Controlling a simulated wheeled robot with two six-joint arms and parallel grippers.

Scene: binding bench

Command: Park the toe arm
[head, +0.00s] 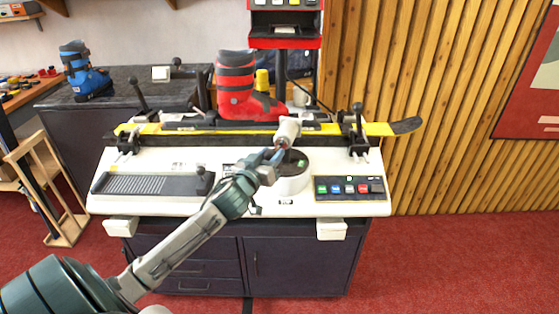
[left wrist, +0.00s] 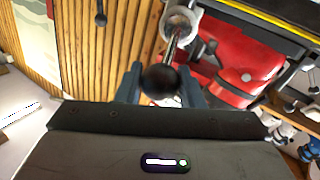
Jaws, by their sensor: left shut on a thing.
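The toe arm (head: 288,131) shows as a pale cylindrical head in front of the red boot's toe. In the left wrist view its metal rod (left wrist: 173,45) runs from a white ring-like end to a round black knob (left wrist: 162,80). My left gripper (head: 277,153) reaches in from the lower left. It is shut on the knob, with the fingers (left wrist: 160,85) on either side of it. The red boot (head: 236,88) stands upright on the yellow ski (head: 378,129), clamped along the back of the bench. My right gripper is not in view.
A white round housing (head: 290,180) with a small display stands just right of my gripper. A button panel (head: 349,188) is at the bench's right, a ribbed black tray (head: 150,184) at its left. Black-knobbed levers (head: 358,125) rise at both ends. A red machine (head: 285,30) hangs behind.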

